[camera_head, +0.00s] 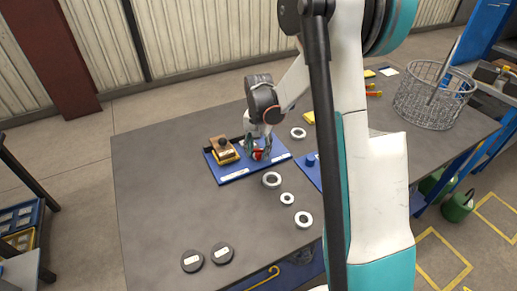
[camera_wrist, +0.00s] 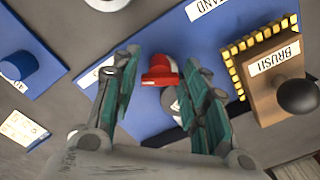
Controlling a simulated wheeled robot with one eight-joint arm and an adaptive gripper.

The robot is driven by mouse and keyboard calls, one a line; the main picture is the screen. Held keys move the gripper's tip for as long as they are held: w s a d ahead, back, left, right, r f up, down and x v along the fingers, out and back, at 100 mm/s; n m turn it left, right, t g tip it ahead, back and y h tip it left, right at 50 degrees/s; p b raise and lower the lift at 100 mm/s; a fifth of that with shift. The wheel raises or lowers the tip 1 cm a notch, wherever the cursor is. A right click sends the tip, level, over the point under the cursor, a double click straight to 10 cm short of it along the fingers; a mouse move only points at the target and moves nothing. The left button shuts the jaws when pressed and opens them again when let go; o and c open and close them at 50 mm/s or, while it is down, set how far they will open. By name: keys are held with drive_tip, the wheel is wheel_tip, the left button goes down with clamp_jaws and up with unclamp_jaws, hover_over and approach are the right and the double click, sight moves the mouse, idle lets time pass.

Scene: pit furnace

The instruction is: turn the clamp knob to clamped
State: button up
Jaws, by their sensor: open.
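A red knob (camera_wrist: 160,70), which looks like the clamp knob, sits over the blue board (camera_wrist: 155,122). It shows as a small red spot in the head view (camera_head: 257,155). My gripper (camera_wrist: 162,76) is open, with one teal-padded finger on each side of the knob. A gap shows between the knob and the left finger; the right finger is close, and I cannot tell if it touches. A grey round part (camera_wrist: 171,103) lies just below the knob, partly hidden by the right finger. The knob's pointer or setting marks are not readable.
A wooden brush block (camera_wrist: 268,85) with a dark ball handle stands right of my gripper on the blue board. Several metal rings (camera_head: 272,180) lie on the grey table (camera_head: 160,190). Two dark discs (camera_head: 192,260) lie at its front. A wire basket (camera_head: 430,95) stands at right.

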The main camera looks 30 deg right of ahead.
sight(258, 150)
wheel_tip(258, 150, up, 12)
idle(0.6)
drive_tip(key=s+a+r+n+t, duration=0.35)
drive_tip(key=s+a+r, duration=0.35)
drive_tip(key=s+r, duration=0.3)
drive_tip(key=s+a+f+n+t, duration=0.1)
drive_tip(key=s+a+n+t, duration=0.1)
drive_tip(key=s, duration=0.5)
drive_tip(key=s+a+f+n+t, duration=0.1)
drive_tip(key=s+a+n, duration=0.2)
drive_tip(key=s, duration=0.3)
drive_tip(key=shift+s+a+f+n+t, duration=0.15)
drive_tip(key=shift+s+n+t, duration=0.2)
